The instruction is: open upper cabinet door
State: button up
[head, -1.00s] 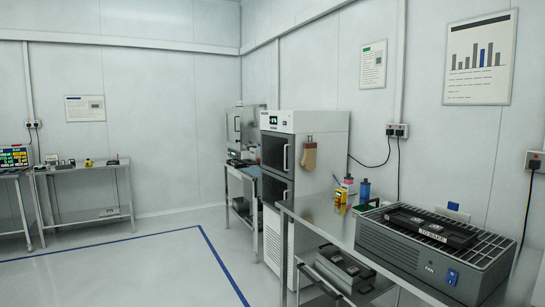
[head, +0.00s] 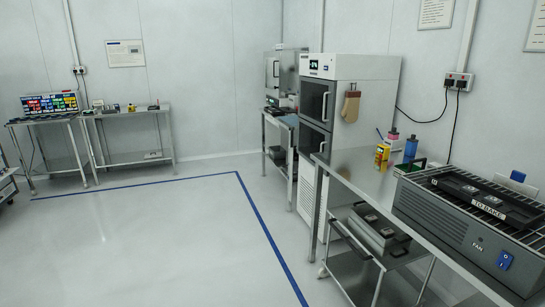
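A tall white cabinet (head: 350,103) stands right of the middle against the right wall. Its upper door (head: 317,103) is dark-framed glass with a handle on its right side, and it looks closed. A second dark door (head: 312,148) sits directly below it and also looks closed. A small display shows above the upper door. My gripper and arm are not in view, so their place relative to the cabinet cannot be told.
A steel bench (head: 342,174) at the right stands in front of the cabinet's lower part and carries a grey fan unit (head: 448,226) and bottles (head: 410,149). A mitt (head: 350,106) hangs on the cabinet's side. Open floor (head: 150,245) with blue tape lies left.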

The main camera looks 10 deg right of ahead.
aim_at(312, 91)
jog(key=i, duration=3.7)
